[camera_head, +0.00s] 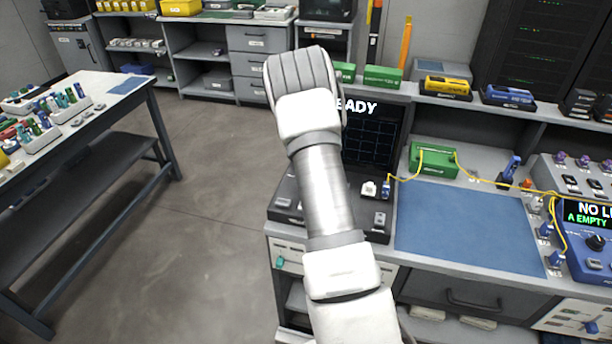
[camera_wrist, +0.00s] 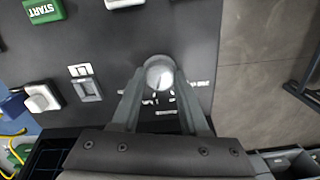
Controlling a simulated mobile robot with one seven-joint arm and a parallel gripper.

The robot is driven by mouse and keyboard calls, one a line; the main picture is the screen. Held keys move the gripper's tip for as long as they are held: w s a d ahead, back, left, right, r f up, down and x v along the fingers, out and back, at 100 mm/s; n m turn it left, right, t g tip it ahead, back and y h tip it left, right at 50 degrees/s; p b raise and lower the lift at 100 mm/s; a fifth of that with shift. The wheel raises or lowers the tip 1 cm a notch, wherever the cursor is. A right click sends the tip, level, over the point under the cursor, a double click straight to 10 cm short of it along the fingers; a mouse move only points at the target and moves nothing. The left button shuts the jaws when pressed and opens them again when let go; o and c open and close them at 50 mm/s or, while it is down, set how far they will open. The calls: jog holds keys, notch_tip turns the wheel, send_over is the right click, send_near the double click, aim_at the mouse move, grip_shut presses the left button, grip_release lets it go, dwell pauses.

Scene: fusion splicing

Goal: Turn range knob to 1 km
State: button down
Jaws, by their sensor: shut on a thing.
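In the wrist view a round pale knob (camera_wrist: 160,70) stands on the dark top panel (camera_wrist: 118,52) of an instrument. My gripper (camera_wrist: 160,84) reaches it from below in the picture, with its two fingers closed on the knob's sides. Small white markings lie around the knob, partly covered by the fingers and too small to read. I cannot tell which way the knob points. In the head view the instrument has an upright screen (camera_head: 374,133) whose visible letters read "EADY". My arm hides the knob and gripper there.
A green START button (camera_wrist: 43,10) and a white-grey switch (camera_wrist: 87,88) share the panel. In the head view a blue mat (camera_head: 465,232) lies right of the instrument. A yellow fibre runs from a green box (camera_head: 433,161). A side table (camera_head: 110,95) stands left across open floor.

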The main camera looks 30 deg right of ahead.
jog(key=shift+c, duration=2.1)
grip_release()
notch_tip(320, 180, up, 18)
jog(key=p, duration=0.1)
jog(key=shift+f, duration=0.25)
